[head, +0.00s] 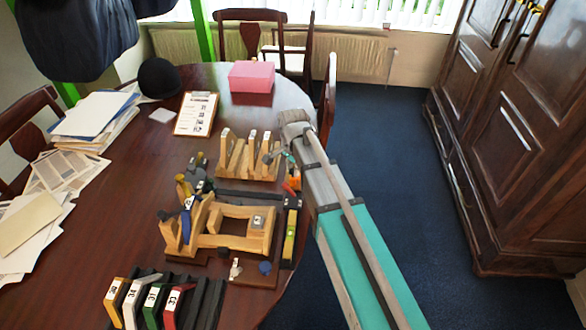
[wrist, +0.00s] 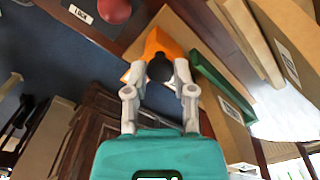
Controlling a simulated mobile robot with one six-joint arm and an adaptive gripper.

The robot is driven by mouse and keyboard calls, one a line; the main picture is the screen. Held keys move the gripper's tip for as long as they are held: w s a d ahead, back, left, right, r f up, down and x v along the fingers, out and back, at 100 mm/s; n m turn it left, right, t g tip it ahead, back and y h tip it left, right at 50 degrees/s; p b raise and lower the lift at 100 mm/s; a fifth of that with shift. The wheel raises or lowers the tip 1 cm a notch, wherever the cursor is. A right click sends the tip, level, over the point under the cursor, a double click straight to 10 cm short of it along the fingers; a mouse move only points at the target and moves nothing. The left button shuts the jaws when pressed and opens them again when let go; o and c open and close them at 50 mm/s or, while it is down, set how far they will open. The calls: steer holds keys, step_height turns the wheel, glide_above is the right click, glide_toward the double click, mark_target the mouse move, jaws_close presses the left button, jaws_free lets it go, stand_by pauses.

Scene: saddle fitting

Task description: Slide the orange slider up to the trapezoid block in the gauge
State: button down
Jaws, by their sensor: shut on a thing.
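The orange slider (wrist: 160,40) shows in the wrist view at the end of my fingers, against pale wooden parts. My gripper (wrist: 160,72) is shut on the slider's dark knob. In the head view the orange slider (head: 294,184) is a small patch below my gripper, at the right end of the wooden fixtures. I cannot clearly make out the trapezoid block or its gap to the slider. The fingers and knob hide part of the slider.
A green strip (wrist: 222,84) lies beside the slider in the wrist view; a red ball (wrist: 114,10) is near the top. In the head view, a wooden saddle fixture (head: 205,240), a yellow level (head: 290,228) and labelled boards (head: 170,305) crowd the table's near right side.

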steer(key=shift+w, duration=2.3)
steer(key=shift+d, duration=0.1)
steer(key=shift+c, duration=2.2)
jaws_free()
steer(key=shift+s, duration=0.15)
